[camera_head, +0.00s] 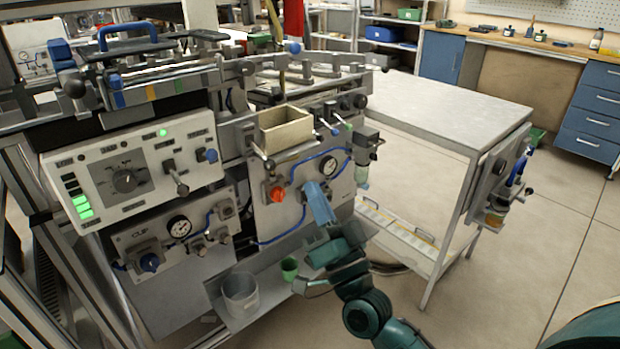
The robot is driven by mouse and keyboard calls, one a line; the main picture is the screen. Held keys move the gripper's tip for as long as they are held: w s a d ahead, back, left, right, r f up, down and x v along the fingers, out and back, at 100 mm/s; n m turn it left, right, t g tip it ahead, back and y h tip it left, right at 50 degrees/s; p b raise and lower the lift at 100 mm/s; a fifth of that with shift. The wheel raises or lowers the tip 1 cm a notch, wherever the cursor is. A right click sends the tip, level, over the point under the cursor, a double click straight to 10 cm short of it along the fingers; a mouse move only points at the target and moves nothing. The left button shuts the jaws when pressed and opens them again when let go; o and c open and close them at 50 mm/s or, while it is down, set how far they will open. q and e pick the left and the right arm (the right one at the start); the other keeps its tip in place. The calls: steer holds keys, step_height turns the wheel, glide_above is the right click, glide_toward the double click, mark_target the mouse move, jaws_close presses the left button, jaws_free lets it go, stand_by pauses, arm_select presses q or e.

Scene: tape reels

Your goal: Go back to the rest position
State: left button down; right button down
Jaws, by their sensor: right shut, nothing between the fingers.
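My right gripper (303,286) is at the lower middle of the head view, at the end of my teal arm that comes in from the lower right. Its fingers point left and are shut, with nothing between them. My left gripper is not in view.
The machine (130,180) with knobs, gauges and hoses fills the left. A clear beaker (240,294) stands on its lower shelf. A grey table (450,105) stands to the right. Floor (540,250) at the right is clear.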

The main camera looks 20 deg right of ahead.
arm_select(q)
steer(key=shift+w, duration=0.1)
arm_select(e)
steer(key=shift+s+f, duration=0.15)
steer(key=shift+s, duration=0.05)
